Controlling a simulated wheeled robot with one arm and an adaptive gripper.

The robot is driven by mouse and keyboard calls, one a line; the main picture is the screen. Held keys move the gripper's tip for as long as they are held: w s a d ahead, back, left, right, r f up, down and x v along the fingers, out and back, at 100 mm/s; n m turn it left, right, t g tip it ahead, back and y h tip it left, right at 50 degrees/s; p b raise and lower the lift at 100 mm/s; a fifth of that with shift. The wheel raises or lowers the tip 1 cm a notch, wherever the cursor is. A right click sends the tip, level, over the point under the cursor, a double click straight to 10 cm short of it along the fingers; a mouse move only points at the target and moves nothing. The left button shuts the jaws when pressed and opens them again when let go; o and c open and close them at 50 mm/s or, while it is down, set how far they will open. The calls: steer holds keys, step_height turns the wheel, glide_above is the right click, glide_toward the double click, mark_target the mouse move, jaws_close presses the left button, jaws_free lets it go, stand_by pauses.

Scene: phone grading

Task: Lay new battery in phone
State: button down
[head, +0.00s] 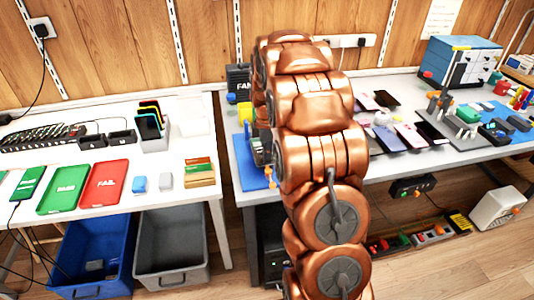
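My copper arm stands across the middle of the head view and hides most of the work spot behind it. A blue mat (252,174) shows just left of the arm on the right-hand table. Dark parts that look like my gripper (261,150) show over this mat, but the fingertips are hidden. I cannot tell whether it holds anything. Several phones lie right of the arm, among them a dark one (430,133) and a pink-edged one (386,99). I cannot make out the new battery or the phone it belongs to.
The left table holds a green tray (63,188), a red FAIL tray (104,184), a brown box (200,172) and a rack of phones (151,125). A blue bin (95,255) and a grey bin (170,250) stand below. Tools and a blue cabinet (461,63) fill the right.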

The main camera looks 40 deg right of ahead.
steer(key=c, duration=1.2)
jaws_free()
steer(key=shift+c, duration=0.2)
steer(key=shift+o, duration=0.2)
steer(key=o, duration=0.4)
steer(key=shift+c, duration=0.2)
steer(key=shift+r, duration=0.7)
steer(key=shift+r+p, duration=0.75)
steer(key=shift+r, duration=2.6)
